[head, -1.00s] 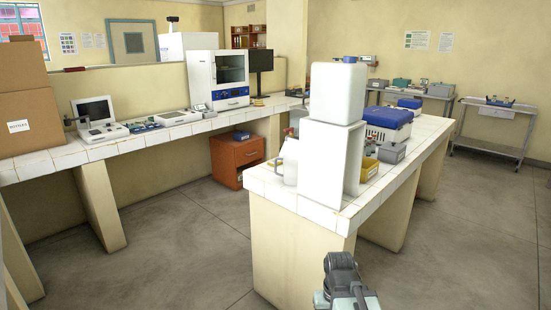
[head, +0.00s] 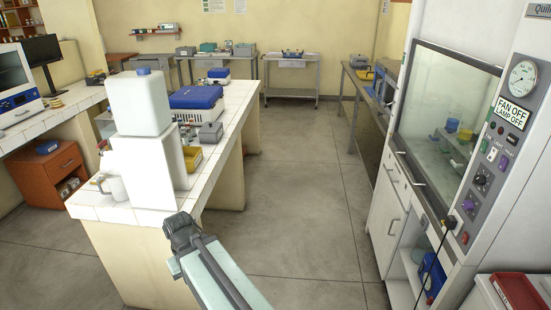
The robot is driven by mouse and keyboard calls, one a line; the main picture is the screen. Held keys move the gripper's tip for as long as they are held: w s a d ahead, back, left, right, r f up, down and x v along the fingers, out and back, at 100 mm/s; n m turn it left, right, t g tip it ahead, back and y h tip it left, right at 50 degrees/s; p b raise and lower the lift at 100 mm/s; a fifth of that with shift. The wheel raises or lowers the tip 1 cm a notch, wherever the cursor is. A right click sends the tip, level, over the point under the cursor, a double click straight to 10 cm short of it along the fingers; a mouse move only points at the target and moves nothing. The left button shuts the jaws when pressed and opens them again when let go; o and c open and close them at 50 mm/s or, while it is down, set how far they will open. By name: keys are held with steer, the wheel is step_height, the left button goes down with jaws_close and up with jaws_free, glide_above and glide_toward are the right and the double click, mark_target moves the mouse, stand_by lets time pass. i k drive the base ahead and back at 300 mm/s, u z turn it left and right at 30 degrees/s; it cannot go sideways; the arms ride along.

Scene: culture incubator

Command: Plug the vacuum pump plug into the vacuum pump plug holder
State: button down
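In the head view a black plug (head: 451,222) with a dark cable sits at the lower front panel of the fume hood at right. The cable hangs down towards a blue device (head: 432,275) on the open shelf below, which may be the vacuum pump. I cannot make out which part is the plug holder. My gripper (head: 180,230) is low at centre left, at the near end of the white-tiled bench and far from the plug. Its fingers are too small and dark to tell open from shut.
A fume hood (head: 500,70) stands at right with a red tray (head: 518,297) near its base. A tiled bench (head: 110,210) at left carries a large white container (head: 140,103) and a blue-lidded box (head: 196,97). The grey floor (head: 300,200) between them is clear.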

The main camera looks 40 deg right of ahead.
mark_target(450, 222)
steer(key=z, duration=2.55)
